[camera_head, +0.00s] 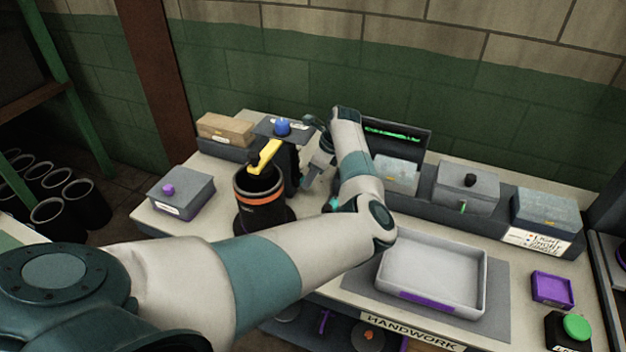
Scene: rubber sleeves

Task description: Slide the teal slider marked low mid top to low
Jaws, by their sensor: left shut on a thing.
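My left arm comes in from the lower left, and its hand bends down behind its own forearm. My left gripper (305,180) is shut beside the dark upright stand at the back of the bench, right of the black cylinder. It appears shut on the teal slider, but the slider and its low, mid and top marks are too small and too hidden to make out. I cannot tell the slider's height. My right gripper is not in view.
The black cylinder with an orange band (261,198) and a yellow lever (265,157) stands close left of the gripper. A grey box with a purple knob (181,192) is farther left. A pale tray (432,268) and a green button (577,327) are to the right.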

